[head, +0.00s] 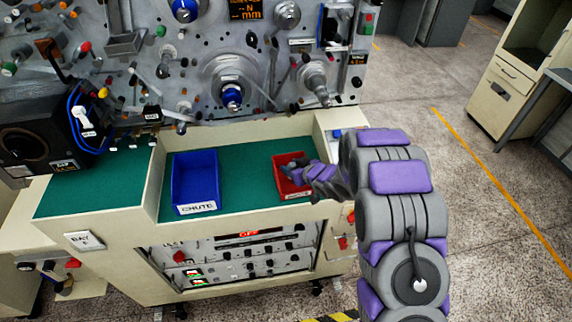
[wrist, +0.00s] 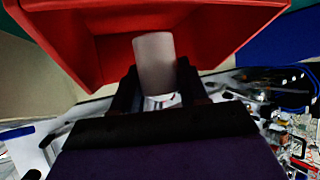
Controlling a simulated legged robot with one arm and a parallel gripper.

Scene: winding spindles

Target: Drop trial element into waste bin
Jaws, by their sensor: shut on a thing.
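My gripper (wrist: 158,92) is shut on a pale grey cylinder, the trial element (wrist: 155,62), which sticks out beyond the fingertips in the wrist view. In the head view my gripper (head: 297,171) is over the red bin, and the cylinder is too small to make out there. The red bin (head: 286,186), which I take as the waste bin, stands on the green work surface at the right. It also fills the top of the wrist view (wrist: 225,35), with the cylinder in front of its opening. I cannot tell how deep the cylinder reaches. My arm hides part of the bin's right side.
A blue bin labelled CHUTE (head: 196,180) stands left of the red bin. Green surface (head: 245,175) is free between them. Behind rises a grey machine panel (head: 200,85) with knobs and spindles. A raised cream wall (head: 158,175) edges the recess.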

